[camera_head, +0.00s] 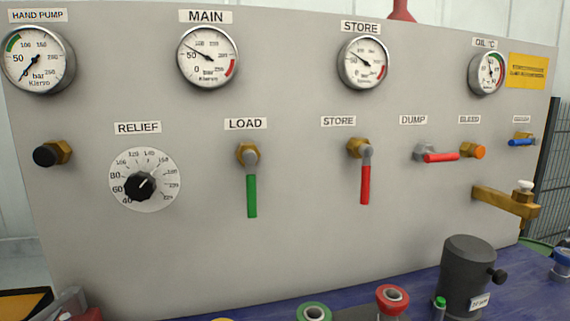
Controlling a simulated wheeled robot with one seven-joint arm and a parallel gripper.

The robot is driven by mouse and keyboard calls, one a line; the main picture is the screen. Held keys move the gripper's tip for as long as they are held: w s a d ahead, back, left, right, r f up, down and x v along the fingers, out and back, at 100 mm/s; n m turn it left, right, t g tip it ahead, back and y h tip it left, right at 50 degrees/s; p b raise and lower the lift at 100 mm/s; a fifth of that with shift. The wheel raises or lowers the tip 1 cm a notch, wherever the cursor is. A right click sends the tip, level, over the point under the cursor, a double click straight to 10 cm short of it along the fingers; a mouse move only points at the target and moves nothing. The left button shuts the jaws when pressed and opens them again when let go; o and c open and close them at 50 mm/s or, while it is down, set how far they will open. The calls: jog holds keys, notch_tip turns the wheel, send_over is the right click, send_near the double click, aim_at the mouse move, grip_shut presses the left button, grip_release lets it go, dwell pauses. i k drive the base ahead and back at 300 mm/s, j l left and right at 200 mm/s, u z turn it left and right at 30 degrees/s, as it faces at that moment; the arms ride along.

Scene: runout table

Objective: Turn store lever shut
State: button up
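The store lever (366,178) is in the head view, right of the panel's middle, under the lower STORE label (338,121). It has a brass fitting, a grey hub and a red handle that hangs straight down. The store gauge (364,63) is above it, under its own STORE label. Its needle points to the upper left of the dial. Nothing covers the lever. My gripper is not in this view.
The green load lever (252,190) hangs down to the left. The red dump lever (440,157) lies sideways to the right, beside an orange bleed knob (479,152). A brass arm (505,201) juts out farther right. A dark cylinder (468,275) and ringed fittings stand below on the blue bench.

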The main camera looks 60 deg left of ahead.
aim_at(366, 151)
jog(key=u, duration=1.25)
